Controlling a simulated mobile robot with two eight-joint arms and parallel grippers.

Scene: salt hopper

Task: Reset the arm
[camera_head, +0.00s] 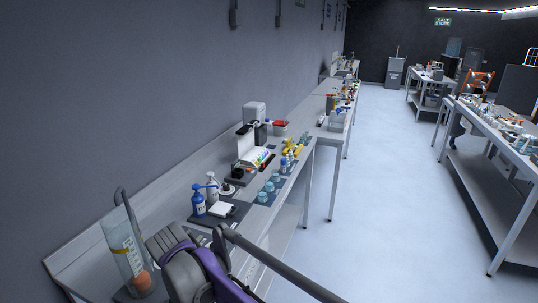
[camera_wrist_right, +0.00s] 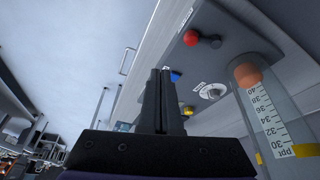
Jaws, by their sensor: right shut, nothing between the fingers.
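My right gripper (camera_wrist_right: 160,75) is in the middle of the right wrist view, its two dark fingers shut together with nothing between them. Just right of it in that view is a clear gauge tube (camera_wrist_right: 272,120) with an orange piece (camera_wrist_right: 247,75) and a scale marked 40 and 30 ppt. The same tube (camera_head: 118,243) shows at the lower left of the head view. A purple and grey part of my arm is beside it at the bottom, over the near bench; no fingertips can be made out there. My left gripper is not in view.
A panel by the gripper carries a red knob (camera_wrist_right: 191,38), a white dial (camera_wrist_right: 211,91) and a yellow button (camera_wrist_right: 188,111). The bench along the wall holds a blue bottle (camera_head: 198,201), blue-lidded jars and a white machine (camera_head: 246,147). Open floor (camera_head: 372,180) lies right, before another loaded table (camera_head: 515,158).

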